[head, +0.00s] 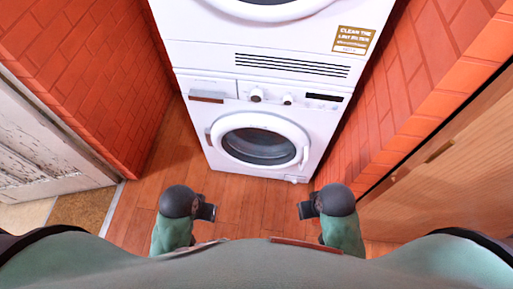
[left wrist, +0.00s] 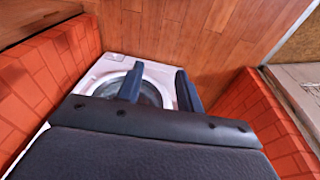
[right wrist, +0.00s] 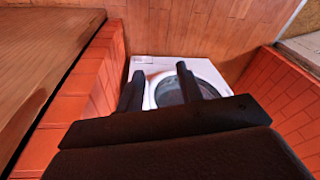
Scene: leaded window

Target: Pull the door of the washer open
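The white washer (head: 226,172) stands ahead in the head view, under a second white machine. Its round door (head: 259,143) has a white ring and dark glass, and looks shut. My left gripper (head: 208,206) and right gripper (head: 305,208) hang in front of it, apart from it, over the floor. In the left wrist view the two fingers of my left gripper (left wrist: 158,82) are spread, with the washer door (left wrist: 151,93) beyond. In the right wrist view the fingers of my right gripper (right wrist: 160,82) are spread too, with the door (right wrist: 206,90) beyond. Both are empty.
The upper white machine (head: 200,50) sits directly on the washer. Red brick walls stand at left (head: 95,75) and right (head: 410,85), forming a narrow alcove. A wooden door (head: 440,165) is at right, a worn pale door (head: 40,145) at left. The wooden floor (head: 250,200) before the washer is clear.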

